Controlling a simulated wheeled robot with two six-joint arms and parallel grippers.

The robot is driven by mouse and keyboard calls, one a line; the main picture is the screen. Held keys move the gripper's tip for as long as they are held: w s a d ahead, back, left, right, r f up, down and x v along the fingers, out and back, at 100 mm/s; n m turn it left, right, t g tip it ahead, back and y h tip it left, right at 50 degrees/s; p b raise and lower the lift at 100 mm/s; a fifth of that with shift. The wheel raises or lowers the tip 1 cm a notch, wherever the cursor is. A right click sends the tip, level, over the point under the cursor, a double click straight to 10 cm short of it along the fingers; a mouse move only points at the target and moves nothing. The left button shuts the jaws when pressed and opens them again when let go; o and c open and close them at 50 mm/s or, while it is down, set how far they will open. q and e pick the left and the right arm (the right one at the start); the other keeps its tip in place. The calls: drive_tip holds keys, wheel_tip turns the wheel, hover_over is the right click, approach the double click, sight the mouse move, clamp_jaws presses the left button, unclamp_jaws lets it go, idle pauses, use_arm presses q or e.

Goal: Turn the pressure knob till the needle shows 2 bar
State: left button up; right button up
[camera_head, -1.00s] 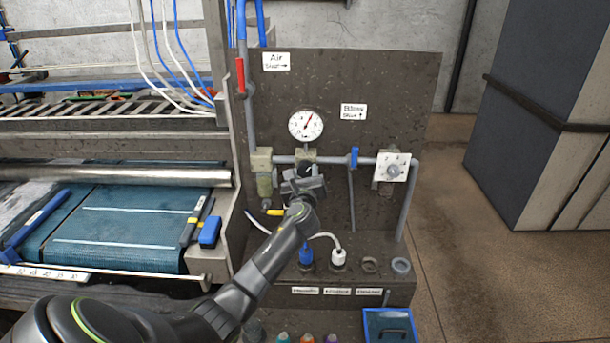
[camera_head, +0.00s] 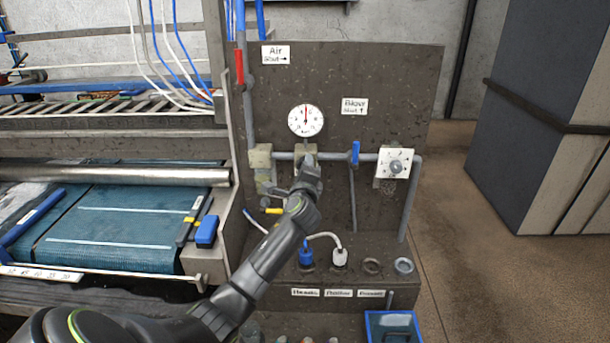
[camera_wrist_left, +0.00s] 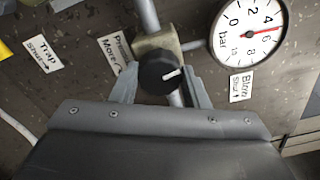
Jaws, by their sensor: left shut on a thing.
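The pressure knob (camera_wrist_left: 158,72) is round and black with a white mark, on a regulator body on the pipe. In the left wrist view my left gripper (camera_wrist_left: 160,88) has one finger on each side of it and is shut on it. In the head view my gripper (camera_head: 306,168) and wrist hide the knob. The white pressure gauge (camera_head: 306,121) sits above it. Its red needle points about straight up. In the wrist view the gauge (camera_wrist_left: 250,34) needle lies between 4 and 6. A "Pressure More" label (camera_wrist_left: 117,52) is beside the knob. My right gripper is not in view.
On the panel (camera_head: 400,90) are a blue-handled valve (camera_head: 355,152) and a white square dial plate (camera_head: 394,162). A red lever (camera_head: 239,68) is at its left. A blue tray (camera_head: 378,322) sits low at right. Hose fittings stand on the ledge below.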

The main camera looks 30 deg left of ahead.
use_arm(q)
drive_tip(key=shift+f+n+b, duration=0.15)
drive_tip(key=shift+n+b, duration=3.3)
drive_tip(key=shift+n, duration=2.75)
drive_tip(key=o, duration=1)
